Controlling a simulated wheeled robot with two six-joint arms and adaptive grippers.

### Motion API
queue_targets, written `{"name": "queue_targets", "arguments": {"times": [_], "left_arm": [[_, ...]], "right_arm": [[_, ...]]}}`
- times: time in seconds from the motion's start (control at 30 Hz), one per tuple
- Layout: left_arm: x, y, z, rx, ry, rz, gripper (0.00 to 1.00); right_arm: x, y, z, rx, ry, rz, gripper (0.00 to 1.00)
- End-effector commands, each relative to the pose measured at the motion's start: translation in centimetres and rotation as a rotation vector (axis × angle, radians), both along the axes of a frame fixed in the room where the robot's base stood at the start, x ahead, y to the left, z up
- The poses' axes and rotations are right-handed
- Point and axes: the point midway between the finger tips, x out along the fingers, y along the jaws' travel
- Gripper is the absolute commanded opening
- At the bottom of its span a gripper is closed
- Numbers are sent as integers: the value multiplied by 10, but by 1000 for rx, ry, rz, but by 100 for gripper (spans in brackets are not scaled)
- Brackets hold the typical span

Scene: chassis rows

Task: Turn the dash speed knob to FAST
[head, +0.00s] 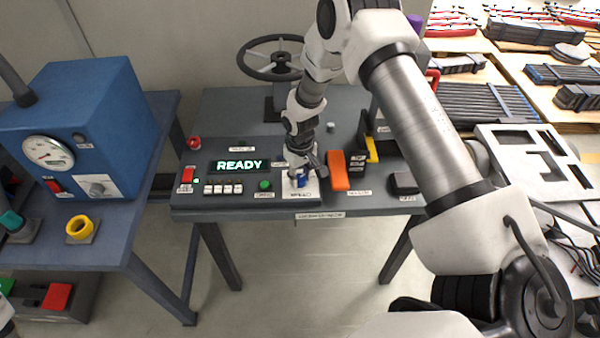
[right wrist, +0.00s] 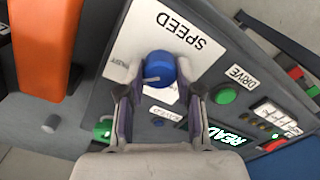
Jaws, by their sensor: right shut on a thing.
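The blue dash speed knob (right wrist: 160,70) sits on a white plate marked SPEED (right wrist: 185,30) in the right wrist view. A pale pointer line shows on the knob's face. My right gripper (right wrist: 160,88) has its two fingers on either side of the knob and is shut on it. In the head view the right gripper (head: 304,172) reaches down onto the dash panel (head: 240,200) and mostly covers the knob. The plate's smaller labels are partly hidden by the fingers, so I cannot read the setting. My left gripper is not in view.
An orange lever (head: 339,172) stands close right of the knob. A green DRIVE button (head: 265,185), a lit READY display (head: 239,166) and a red switch (head: 188,174) lie to the left. A steering wheel (head: 272,58) rises behind. A blue box with a gauge (head: 85,130) stands far left.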

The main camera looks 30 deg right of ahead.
Motion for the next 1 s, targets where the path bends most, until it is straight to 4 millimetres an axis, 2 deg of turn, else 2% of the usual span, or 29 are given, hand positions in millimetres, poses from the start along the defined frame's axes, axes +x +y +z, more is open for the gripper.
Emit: {"name": "queue_targets", "arguments": {"times": [0.03, 0.4, 0.93, 0.97, 1.0], "left_arm": [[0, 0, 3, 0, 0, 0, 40], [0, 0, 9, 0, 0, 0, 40], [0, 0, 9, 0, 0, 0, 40], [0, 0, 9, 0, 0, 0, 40], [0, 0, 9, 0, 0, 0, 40]], "right_arm": [[-4, 1, -2, 1, 12, -33, 0], [-4, 1, -3, 0, 12, -206, 0], [-4, 0, -3, 0, 11, -233, 0], [-4, 0, -3, 0, 11, -233, 41], [-4, 0, -3, 0, 10, -232, 56]]}}
